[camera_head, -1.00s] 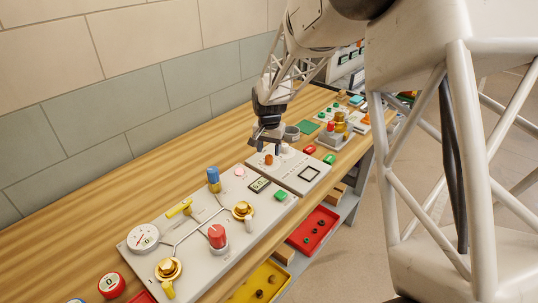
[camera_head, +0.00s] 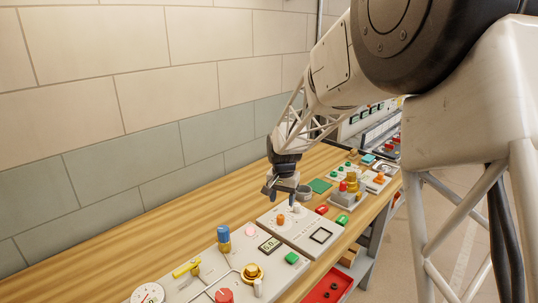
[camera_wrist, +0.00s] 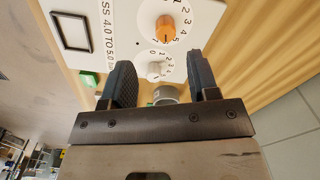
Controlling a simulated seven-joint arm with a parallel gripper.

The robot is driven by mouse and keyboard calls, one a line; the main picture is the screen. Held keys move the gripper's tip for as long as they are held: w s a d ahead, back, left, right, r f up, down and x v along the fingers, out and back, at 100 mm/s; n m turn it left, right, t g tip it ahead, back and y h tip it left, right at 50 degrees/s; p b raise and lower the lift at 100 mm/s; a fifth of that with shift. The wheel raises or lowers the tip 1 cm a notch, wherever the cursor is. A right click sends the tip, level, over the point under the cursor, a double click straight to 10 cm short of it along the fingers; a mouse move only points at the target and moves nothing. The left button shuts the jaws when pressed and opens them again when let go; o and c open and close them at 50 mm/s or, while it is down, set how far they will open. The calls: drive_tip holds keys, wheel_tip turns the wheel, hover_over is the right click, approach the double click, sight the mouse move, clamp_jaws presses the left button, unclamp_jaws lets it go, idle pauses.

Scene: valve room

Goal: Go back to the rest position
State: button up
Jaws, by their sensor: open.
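My gripper (camera_head: 270,196) hangs above the far side of the bench, over the back edge of a grey panel (camera_head: 292,238) with an orange knob (camera_head: 281,219) and a white knob (camera_head: 296,208). It is open and empty. In the wrist view its two dark fingers (camera_wrist: 160,88) stand apart. Beyond them the orange knob (camera_wrist: 165,28) and the white knob (camera_wrist: 153,70) show on the panel, with number scales around them. A grey round cup (camera_wrist: 166,95) shows between the fingers.
A larger panel (camera_head: 190,290) with a blue knob (camera_head: 223,236), a yellow handle (camera_head: 186,268), a brass valve (camera_head: 252,273) and a gauge (camera_head: 147,296) lies nearer. The tiled wall (camera_head: 110,130) runs along the bench's back. Bare wood (camera_head: 130,262) lies between. A red tray (camera_head: 330,288) sits below.

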drive_tip(key=s+d+r+n, duration=0.1)
drive_tip(key=s+d+r, duration=0.25)
drive_tip(key=s, duration=0.35)
drive_tip(key=s+d+r+t, duration=0.1)
drive_tip(key=s+d+r, duration=0.1)
drive_tip(key=s+r, duration=0.45)
drive_tip(key=s+d+r+n, duration=0.1)
drive_tip(key=s+d+r, duration=0.1)
drive_tip(key=s, duration=0.6)
drive_tip(key=s+d+n, duration=0.1)
drive_tip(key=s+d, duration=0.1)
drive_tip(key=s, duration=0.8)
drive_tip(key=s+d+n+t, duration=0.1)
drive_tip(key=s+d, duration=0.1)
drive_tip(key=s, duration=0.9)
drive_tip(key=shift+s+t, duration=0.25)
drive_tip(key=shift+t, duration=0.05)
